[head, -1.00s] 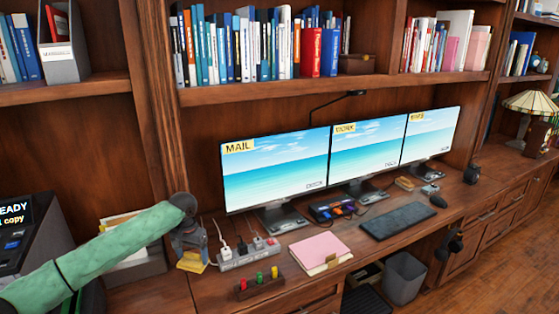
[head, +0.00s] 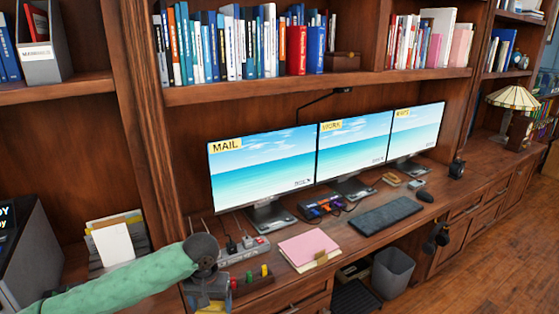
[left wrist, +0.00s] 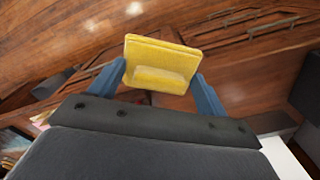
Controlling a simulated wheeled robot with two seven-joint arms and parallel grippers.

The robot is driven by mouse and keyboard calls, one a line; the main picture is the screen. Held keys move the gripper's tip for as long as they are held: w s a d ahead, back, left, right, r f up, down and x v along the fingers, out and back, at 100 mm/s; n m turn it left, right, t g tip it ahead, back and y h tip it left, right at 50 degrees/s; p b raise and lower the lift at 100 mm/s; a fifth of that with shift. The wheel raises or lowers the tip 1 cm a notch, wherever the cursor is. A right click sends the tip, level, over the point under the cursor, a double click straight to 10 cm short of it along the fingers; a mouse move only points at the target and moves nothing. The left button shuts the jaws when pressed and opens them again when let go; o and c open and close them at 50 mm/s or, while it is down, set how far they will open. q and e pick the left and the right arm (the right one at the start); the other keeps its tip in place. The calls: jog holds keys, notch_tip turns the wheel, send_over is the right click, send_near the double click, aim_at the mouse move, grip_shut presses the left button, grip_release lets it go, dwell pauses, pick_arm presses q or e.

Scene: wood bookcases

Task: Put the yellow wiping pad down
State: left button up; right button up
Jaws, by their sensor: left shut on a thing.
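The yellow wiping pad (left wrist: 160,62) sits between the two blue fingers of my left gripper (left wrist: 163,88) in the left wrist view. The gripper is shut on it, and wooden drawer fronts and floor show behind it. In the head view my left gripper (head: 208,296) is at the bottom, in front of the desk's left end, and only a yellow bit of the pad (head: 212,307) shows at the lower edge. My right gripper is in neither view.
The desk (head: 345,238) holds a power strip (head: 243,250), a holder with coloured pieces (head: 252,282), a pink folder (head: 308,249), a keyboard (head: 386,217) and three monitors. A paper sorter (head: 113,243) stands left of the gripper. A grey bin (head: 392,272) is below the desk.

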pick_arm(q)
jog(key=shift+s+f, duration=0.1)
jog(key=shift+f, duration=0.2)
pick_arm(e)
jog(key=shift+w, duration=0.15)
